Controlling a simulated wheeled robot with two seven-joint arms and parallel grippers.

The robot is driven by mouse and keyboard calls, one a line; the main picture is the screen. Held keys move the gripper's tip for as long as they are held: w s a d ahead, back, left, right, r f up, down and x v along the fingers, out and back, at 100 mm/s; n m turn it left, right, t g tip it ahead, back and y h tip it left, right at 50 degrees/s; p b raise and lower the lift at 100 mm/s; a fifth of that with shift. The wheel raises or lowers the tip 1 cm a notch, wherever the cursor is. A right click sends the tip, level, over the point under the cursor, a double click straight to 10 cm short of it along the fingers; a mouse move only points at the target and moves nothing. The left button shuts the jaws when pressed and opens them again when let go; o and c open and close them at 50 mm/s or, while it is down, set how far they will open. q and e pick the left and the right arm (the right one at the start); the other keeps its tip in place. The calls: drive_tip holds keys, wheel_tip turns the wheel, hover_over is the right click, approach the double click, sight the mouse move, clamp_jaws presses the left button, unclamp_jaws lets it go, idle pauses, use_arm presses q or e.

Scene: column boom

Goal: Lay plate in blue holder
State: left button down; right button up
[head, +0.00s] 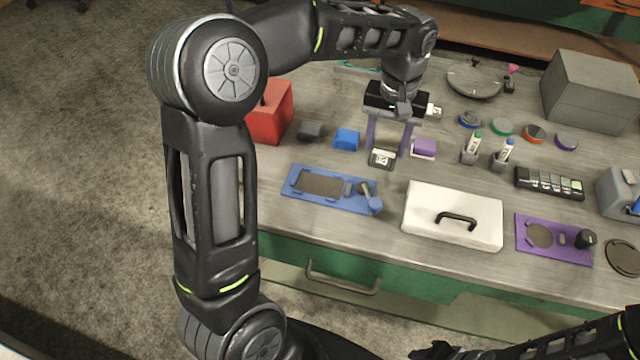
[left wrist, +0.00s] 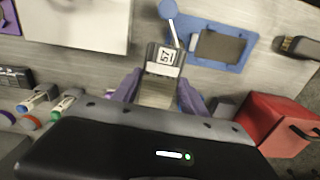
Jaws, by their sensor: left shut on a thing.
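The plate (head: 382,158) is a small greyish piece with a black-and-white label at its end. My left gripper (head: 390,145) is shut on it, with purple fingers on either side, and holds it above the table behind the blue holder. In the left wrist view the plate (left wrist: 160,75) sticks out between the fingers, label outward. The blue holder (head: 296,186) lies flat near the table's front edge, with a dark rectangular recess and a blue-knobbed lever at its right. It also shows in the left wrist view (left wrist: 244,27). My right arm shows at the bottom right; its fingertips are not clear.
A white lidded box (head: 425,222) with a black handle stands right of the blue holder, and a purple holder (head: 535,252) beyond it. A red bin (head: 268,118), a dark block (head: 311,130) and a blue block (head: 346,139) stand behind the blue holder.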

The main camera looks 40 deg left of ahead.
use_arm(q)
drive_tip(key=s+a+n+b, duration=0.1)
drive_tip(key=s+a+n, duration=0.35)
drive_tip(key=n, duration=0.35)
drive_tip(key=r+n+b, duration=0.1)
drive_tip(key=n, duration=1)
hover_over(320, 185)
drive_tip(key=shift+m, duration=0.3)
drive_tip(key=shift+f, duration=3.1)
wheel_tip(320, 185, down, 3)
drive_tip(key=shift+f+p, duration=0.15)
drive_tip(key=shift+p, duration=0.15)
drive_tip(key=shift+f, duration=0.25)
